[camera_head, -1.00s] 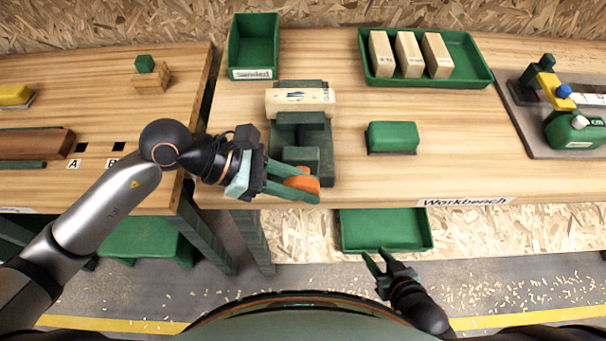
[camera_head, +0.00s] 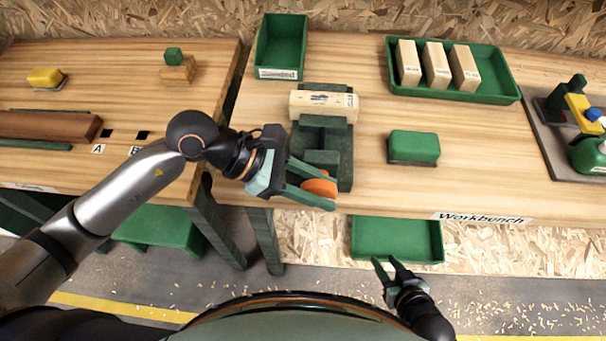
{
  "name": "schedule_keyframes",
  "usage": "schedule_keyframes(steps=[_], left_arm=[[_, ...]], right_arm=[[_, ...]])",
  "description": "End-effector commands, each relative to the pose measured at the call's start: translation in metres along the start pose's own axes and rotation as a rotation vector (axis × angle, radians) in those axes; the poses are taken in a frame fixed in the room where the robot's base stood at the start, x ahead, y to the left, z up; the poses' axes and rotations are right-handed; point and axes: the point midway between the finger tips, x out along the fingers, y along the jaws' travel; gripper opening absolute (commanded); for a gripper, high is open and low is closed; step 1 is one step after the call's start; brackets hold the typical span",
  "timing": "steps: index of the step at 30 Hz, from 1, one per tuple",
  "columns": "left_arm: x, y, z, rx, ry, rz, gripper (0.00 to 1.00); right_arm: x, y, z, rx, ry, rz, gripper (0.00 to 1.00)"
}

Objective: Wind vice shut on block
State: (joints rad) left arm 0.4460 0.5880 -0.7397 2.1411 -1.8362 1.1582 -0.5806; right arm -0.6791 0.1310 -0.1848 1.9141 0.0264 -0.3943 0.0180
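A dark green vice (camera_head: 322,132) stands on the workbench near its front edge. A pale wooden block (camera_head: 323,104) lies crosswise at its jaws; I cannot tell how tightly the jaws meet it. An orange round knob or wheel (camera_head: 319,187) sits at the vice's front. My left gripper (camera_head: 318,188) is at this wheel, one finger behind it and one in front; whether the fingers press on it is unclear.
A green tray with several wooden blocks (camera_head: 510,92) stands at the back right, an empty green bin (camera_head: 280,48) at the back left. A green-topped sanding block (camera_head: 413,146) lies right of the vice. A lower green tray (camera_head: 397,240) is below the bench edge.

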Motion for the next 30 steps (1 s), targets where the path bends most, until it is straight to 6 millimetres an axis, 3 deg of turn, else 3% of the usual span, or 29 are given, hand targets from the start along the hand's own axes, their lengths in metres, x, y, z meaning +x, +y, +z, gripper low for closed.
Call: schedule_keyframes(steps=[7, 21, 30], left_arm=[[-0.019, 0.001, -0.002, 0.002, 0.003, 0.004, 0.39], [-0.111, 0.001, -0.002, 0.000, 0.004, 0.003, 0.39], [-0.126, 0.000, 0.000, 0.001, 0.001, 0.001, 0.39]], right_arm=[[0.002, 0.000, 0.002, 0.000, 0.001, 0.000, 0.39], [0.012, 0.001, 0.012, 0.000, 0.001, 0.000, 0.39], [0.012, 0.001, 0.013, 0.000, -0.002, -0.001, 0.39]])
